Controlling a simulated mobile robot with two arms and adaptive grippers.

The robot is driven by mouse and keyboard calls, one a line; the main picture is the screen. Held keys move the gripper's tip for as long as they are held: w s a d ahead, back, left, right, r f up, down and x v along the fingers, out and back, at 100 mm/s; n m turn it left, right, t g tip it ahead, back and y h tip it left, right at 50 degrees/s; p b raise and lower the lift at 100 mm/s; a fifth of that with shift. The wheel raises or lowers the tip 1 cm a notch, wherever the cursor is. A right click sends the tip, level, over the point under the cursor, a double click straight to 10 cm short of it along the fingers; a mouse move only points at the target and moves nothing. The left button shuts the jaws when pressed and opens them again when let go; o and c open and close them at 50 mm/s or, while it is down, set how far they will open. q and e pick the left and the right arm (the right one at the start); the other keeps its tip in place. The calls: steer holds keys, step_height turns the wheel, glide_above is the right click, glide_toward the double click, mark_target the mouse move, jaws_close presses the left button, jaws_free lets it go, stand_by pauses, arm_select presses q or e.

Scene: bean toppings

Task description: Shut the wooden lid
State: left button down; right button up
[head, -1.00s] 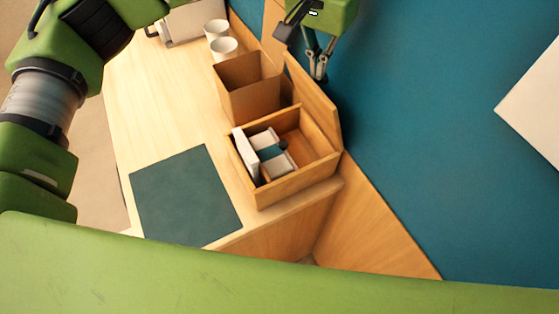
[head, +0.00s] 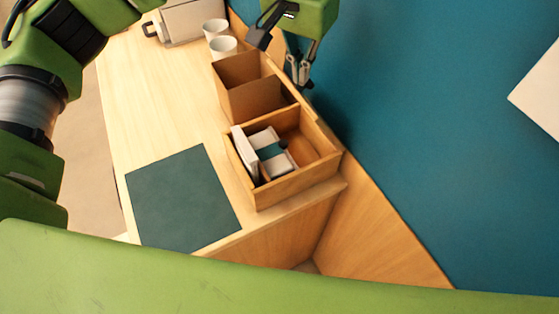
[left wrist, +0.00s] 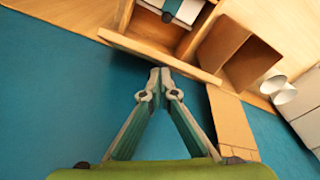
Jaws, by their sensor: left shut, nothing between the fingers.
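The wooden box (head: 297,186) is open on the table, with white and teal items visible inside. Its wooden lid (head: 319,128) stands up along the blue wall side and shows as a narrow strip. In the left wrist view the lid (left wrist: 150,54) crosses just beyond the fingertips. My left gripper (head: 303,86) is shut and empty, on the wall side near the far end of the lid. In the left wrist view its fingertips (left wrist: 160,72) are together close to the lid; I cannot tell whether they touch it. My right gripper is not in view.
An open brown divided container (head: 252,102) stands directly behind the box. Two white cups (head: 222,46) and a pale appliance (head: 190,20) are farther back. A dark green mat (head: 182,197) lies to the left. The blue wall (head: 420,130) bounds the right side.

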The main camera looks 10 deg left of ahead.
arm_select(q)
steer(key=shift+s+a+f+b, duration=0.2)
steer(key=shift+s+a+f, duration=0.05)
steer(key=shift+f, duration=0.25)
steer(key=shift+s+a+f+b, duration=0.2)
steer(key=shift+s+a+f, duration=0.05)
steer(key=shift+f, duration=0.2)
steer(key=s+a+b, duration=0.1)
steer(key=s+a+f+b, duration=0.1)
steer(key=a+b, duration=0.1)
steer(key=shift+a+f, duration=0.15)
steer(key=shift+a, duration=0.15)
step_height(320, 180, up, 10)
steer(key=p, duration=0.6)
stand_by(0.3)
steer(key=shift+w, duration=0.1)
